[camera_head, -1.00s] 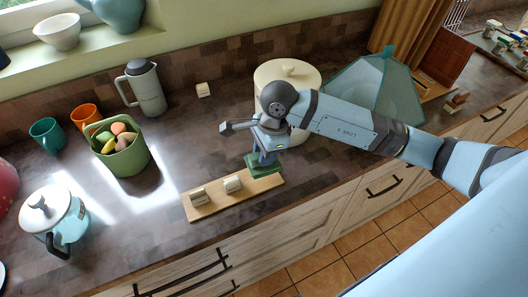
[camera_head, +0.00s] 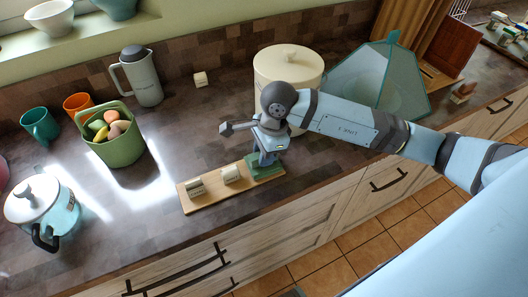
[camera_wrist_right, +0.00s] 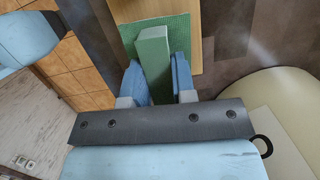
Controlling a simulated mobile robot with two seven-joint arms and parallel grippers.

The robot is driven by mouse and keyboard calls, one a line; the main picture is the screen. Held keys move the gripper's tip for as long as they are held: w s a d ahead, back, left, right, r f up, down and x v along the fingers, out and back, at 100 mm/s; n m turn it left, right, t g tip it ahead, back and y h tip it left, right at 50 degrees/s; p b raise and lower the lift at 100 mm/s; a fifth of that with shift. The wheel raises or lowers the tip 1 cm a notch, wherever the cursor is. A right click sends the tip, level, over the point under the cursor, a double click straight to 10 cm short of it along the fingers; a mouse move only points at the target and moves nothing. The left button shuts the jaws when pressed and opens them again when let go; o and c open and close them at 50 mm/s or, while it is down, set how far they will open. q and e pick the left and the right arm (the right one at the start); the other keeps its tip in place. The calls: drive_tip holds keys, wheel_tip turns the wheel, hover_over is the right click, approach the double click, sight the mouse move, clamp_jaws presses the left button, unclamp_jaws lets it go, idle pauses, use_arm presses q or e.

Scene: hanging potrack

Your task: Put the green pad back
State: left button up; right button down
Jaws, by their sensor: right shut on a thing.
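The green pad (camera_head: 265,168) is at the right end of a light wooden board (camera_head: 208,198) on the counter. In the right wrist view, its upright green block (camera_wrist_right: 153,52) stands above a flat, textured green part (camera_wrist_right: 172,28) over the board (camera_wrist_right: 215,40). My right gripper (camera_head: 268,157) points down and is shut on the green block, with a blue finger on each side (camera_wrist_right: 158,80). The pad's underside is hidden, so I cannot tell whether it touches the board. My left gripper is out of view.
A cream lidded canister (camera_head: 290,68) stands close behind my gripper. A green basket (camera_head: 122,150), a jug (camera_head: 140,78) and a pot (camera_head: 62,218) are at left. Counter between basket and board is clear.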

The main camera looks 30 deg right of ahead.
drive_tip(key=shift+f+b, duration=0.3)
drive_tip(key=shift+b, duration=0.05)
idle(0.5)
drive_tip(key=c, duration=0.9)
unclamp_jaws()
drive_tip(key=shift+o, duration=0.2)
drive_tip(key=v, duration=1.4)
drive_tip(key=shift+b, duration=0.4)
drive_tip(key=shift+s+a, duration=0.1)
